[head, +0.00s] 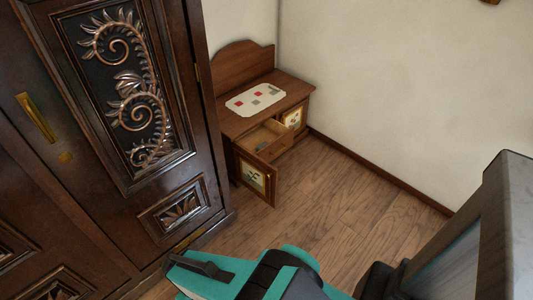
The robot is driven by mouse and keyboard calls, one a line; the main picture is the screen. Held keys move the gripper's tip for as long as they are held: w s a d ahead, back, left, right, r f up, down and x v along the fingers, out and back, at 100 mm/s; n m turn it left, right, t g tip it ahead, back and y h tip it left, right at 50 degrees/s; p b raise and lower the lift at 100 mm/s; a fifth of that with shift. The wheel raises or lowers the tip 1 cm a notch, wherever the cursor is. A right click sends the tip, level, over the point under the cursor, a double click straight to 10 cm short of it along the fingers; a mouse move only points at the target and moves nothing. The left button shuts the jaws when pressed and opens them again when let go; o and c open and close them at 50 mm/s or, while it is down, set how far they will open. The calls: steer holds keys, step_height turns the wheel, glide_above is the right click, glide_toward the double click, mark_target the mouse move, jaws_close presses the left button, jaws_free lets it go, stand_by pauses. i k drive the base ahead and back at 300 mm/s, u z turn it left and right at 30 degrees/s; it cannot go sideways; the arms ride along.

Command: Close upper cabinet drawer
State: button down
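A small wooden cabinet (228,122) stands in the far corner of the room. Its upper drawer (268,134) is pulled out, and the inside of the drawer shows from above. Below the drawer, a cabinet door (254,176) with a pale decorated panel hangs open. A second pale panel (293,117) on the right of the front looks flush. Teal and dark parts of my arm fill the bottom of the picture, well apart from the cabinet. No gripper fingers can be made out.
A large dark carved armoire (178,172) stands at the left, close to the cabinet's left side. The wooden floor (345,190) in front and to the right is clear, up to the pale wall (405,85).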

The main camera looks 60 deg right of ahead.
mark_target(280, 138)
steer(key=u, duration=0.25)
steer(key=k, duration=1.6)
steer(key=z, duration=0.5)
steer(key=i, duration=1)
steer(key=u, duration=0.05)
